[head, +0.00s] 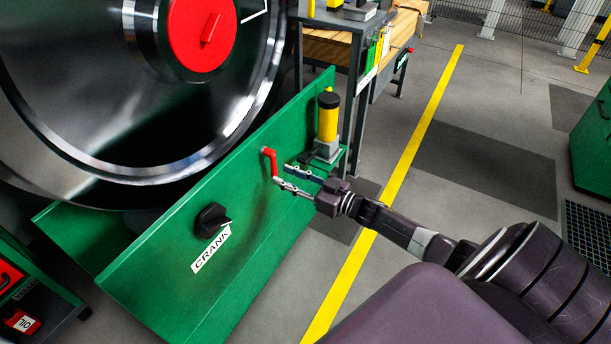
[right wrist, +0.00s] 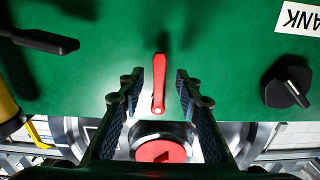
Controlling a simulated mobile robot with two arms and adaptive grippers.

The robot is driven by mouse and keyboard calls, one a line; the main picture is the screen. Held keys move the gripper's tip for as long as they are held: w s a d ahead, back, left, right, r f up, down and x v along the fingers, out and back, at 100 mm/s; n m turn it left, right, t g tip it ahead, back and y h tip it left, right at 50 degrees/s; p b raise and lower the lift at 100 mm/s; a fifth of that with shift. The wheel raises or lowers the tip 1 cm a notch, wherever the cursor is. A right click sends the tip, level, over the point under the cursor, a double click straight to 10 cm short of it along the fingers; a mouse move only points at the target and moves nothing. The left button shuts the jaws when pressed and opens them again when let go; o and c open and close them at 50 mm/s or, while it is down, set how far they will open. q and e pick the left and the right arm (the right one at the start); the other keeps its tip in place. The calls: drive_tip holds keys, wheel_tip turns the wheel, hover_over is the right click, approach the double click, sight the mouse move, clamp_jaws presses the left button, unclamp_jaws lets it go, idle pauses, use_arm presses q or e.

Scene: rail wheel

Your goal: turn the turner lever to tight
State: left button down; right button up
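A red lever (head: 270,160) sticks out from the sloping green panel (head: 262,128), near a yellow cylinder with a black cap. It also shows in the right wrist view (right wrist: 159,84), upright in the picture. No label for it is readable. My right gripper (head: 282,175) is open at the panel, close to the lever. In the right wrist view its two fingers (right wrist: 160,75) stand on either side of the lever, with visible gaps on both sides. My left gripper is not in view.
A black knob (head: 211,220) above a CRANK label (head: 211,249) sits on the same panel. The yellow cylinder (head: 328,117) stands behind the lever. A large steel wheel (head: 90,160) with a red hub (head: 188,42) is at left.

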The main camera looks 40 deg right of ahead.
drive_tip(key=v, duration=0.7)
drive_tip(key=shift+s+a, duration=0.1)
idle(0.4)
